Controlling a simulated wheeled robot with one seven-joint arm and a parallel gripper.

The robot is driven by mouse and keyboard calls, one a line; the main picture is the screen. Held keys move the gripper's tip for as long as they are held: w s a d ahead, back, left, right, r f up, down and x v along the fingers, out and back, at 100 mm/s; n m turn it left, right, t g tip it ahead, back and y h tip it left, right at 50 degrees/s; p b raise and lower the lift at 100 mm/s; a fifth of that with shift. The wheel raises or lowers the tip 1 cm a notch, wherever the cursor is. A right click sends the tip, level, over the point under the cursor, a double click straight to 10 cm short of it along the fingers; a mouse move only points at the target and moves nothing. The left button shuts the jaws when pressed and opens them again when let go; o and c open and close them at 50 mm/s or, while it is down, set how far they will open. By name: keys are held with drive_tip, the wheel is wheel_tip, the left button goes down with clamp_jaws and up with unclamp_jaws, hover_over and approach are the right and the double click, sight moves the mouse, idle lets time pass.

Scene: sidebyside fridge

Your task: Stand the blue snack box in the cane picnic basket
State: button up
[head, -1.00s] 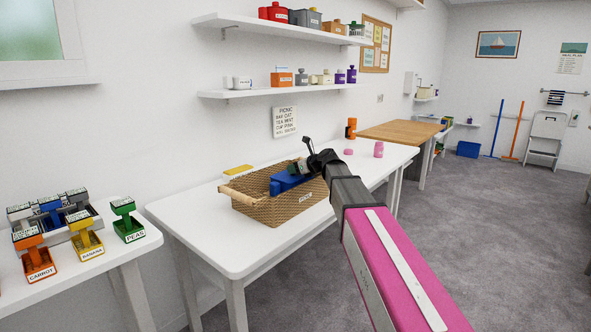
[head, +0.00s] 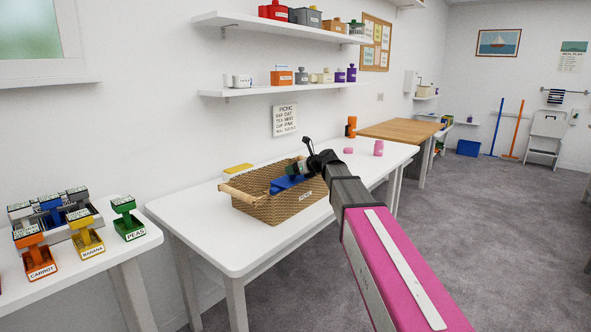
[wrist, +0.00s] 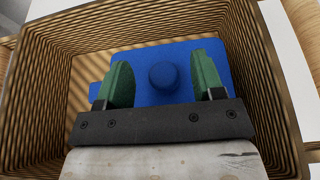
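The cane picnic basket (head: 268,211) stands on the white table in the head view, and its woven walls (wrist: 30,100) surround the scene in the wrist view. The blue snack box (head: 287,184) is inside the basket, low between the walls. In the wrist view the box (wrist: 200,55) shows its blue top with a round knob. My gripper (wrist: 163,82) has its green fingers on either side of the knob, with a gap on both sides, so it is open. The underside of the box is hidden.
A yellow item (head: 238,170) lies behind the basket. Pink pieces (head: 378,148) and an orange container (head: 351,126) stand further along the table. Labelled containers (head: 40,255) stand on the left table. The front of the white table (head: 215,235) is clear.

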drive_tip(key=shift+s+f, duration=0.1)
drive_tip(key=shift+f, duration=0.25)
drive_tip(key=shift+r, duration=0.55)
drive_tip(key=v, duration=1.2)
drive_tip(key=shift+r, duration=0.3)
